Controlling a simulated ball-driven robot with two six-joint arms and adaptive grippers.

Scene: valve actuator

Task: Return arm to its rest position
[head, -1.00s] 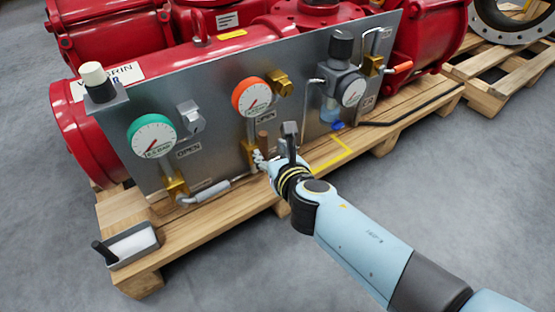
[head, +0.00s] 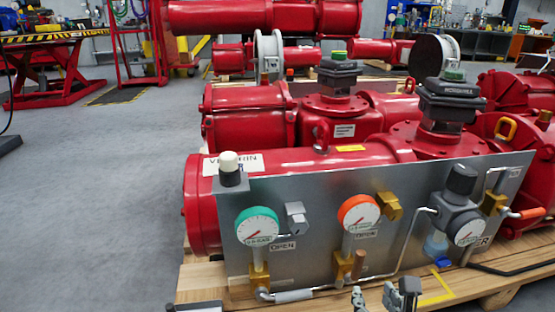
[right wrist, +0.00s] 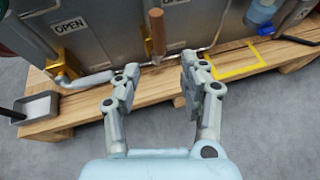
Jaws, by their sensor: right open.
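My right gripper (head: 382,296) shows at the bottom edge of the head view, in front of the grey valve panel (head: 330,235). In the right wrist view my right gripper (right wrist: 155,85) has its two fingers apart with nothing between them. Beyond the fingertips, a wooden-looking handle (right wrist: 156,32) stands out from the panel; the gripper is apart from it. The same handle (head: 358,264) shows under the orange-rimmed gauge (head: 358,213) in the head view. Most of my right arm is below the head view. My left gripper is not in view.
The red actuator (head: 290,170) lies behind the panel on a wooden pallet (head: 210,285). A green-rimmed gauge (head: 257,226) and a regulator (head: 460,215) are on the panel. A small grey tray (right wrist: 38,112) sits at the pallet's left end. Grey floor (head: 90,200) at left is clear.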

